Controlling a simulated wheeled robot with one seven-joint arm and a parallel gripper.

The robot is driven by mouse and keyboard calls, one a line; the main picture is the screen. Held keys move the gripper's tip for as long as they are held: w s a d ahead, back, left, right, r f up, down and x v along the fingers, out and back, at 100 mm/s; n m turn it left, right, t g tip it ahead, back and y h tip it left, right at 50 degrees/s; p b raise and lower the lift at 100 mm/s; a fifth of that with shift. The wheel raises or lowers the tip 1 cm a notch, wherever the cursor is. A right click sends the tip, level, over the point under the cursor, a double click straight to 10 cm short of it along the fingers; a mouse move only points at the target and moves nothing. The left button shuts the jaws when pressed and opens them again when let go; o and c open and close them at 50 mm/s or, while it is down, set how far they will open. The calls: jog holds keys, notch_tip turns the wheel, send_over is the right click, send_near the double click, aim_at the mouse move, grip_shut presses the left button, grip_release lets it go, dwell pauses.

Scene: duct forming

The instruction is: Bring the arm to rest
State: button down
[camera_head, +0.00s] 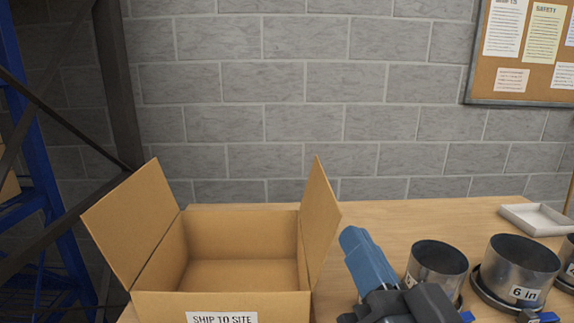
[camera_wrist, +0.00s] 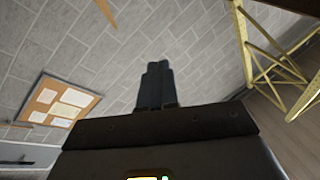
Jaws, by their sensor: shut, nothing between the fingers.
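My gripper (camera_wrist: 156,68) shows in the wrist view, with its two dark fingers together and nothing between them. It is raised in free air, and the grey wall fills the view beyond the fingertips. In the head view, a blue and dark grey part of my arm (camera_head: 372,268) stands at the bottom, right of the box and left of the metal rings.
An open cardboard box (camera_head: 160,270) labelled "SHIP TO SITE" sits on the wooden table (camera_head: 420,220), its visible inside empty. Several metal duct rings (camera_head: 515,265) stand at the right, one marked "6 in". A pale tray (camera_head: 537,219) lies behind them. A notice board (camera_head: 530,50) hangs above.

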jog(key=s+d+f+m+g+h, duration=0.1)
jog(key=s+d+f+g+h, duration=0.15)
jog(key=s+f, duration=0.5)
jog(key=s+d+f+m+g+h, duration=0.1)
jog(key=s+d+f+m+h, duration=0.2)
jog(key=s+f, duration=0.45)
jog(key=s+d+f+n+g, duration=0.1)
jog(key=s+d+f+n, duration=0.1)
jog(key=s, duration=0.6)
jog(key=s+d+f+n+g, duration=0.1)
jog(key=s+d+f+n, duration=0.2)
jog(key=s+d, duration=0.3)
jog(key=shift+s+n, duration=0.7)
jog(key=shift+s, duration=0.55)
jog(key=shift+d+f+g, duration=0.1)
jog(key=shift+f+g, duration=0.1)
jog(key=shift+g, duration=0.05)
